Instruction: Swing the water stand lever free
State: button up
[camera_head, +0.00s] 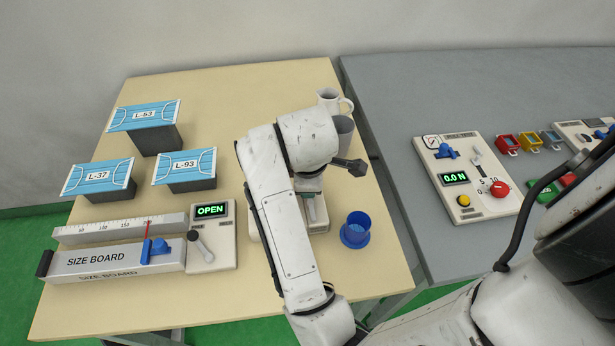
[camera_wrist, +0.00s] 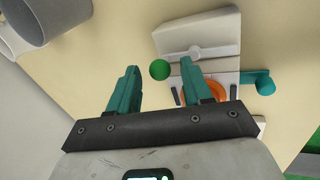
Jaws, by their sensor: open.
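The water stand (camera_wrist: 195,35) is a pale block with a light bar across its top, seen in the wrist view. A green ball (camera_wrist: 160,70), apparently the lever's knob, shows at the left end of that bar. My gripper (camera_wrist: 159,70) is open, with its teal fingers on either side of the ball in the picture; I cannot tell their depth or whether they touch it. An orange ring (camera_wrist: 215,91) on the stand is partly hidden by the right finger. In the head view my arm covers most of the stand (camera_head: 316,214).
A blue cup (camera_head: 356,228) stands right of the stand. A white mug (camera_head: 329,99) and a grey cup (camera_head: 345,128) stand behind. The size board (camera_head: 110,262) and several mask blocks are at left. A grey table (camera_head: 420,95) with a tester (camera_head: 470,180) adjoins at right.

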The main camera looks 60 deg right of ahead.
jog(key=p+v, duration=0.4)
jog(key=v, duration=0.6)
jog(key=shift+r, duration=0.4)
jog(key=shift+a, duration=0.1)
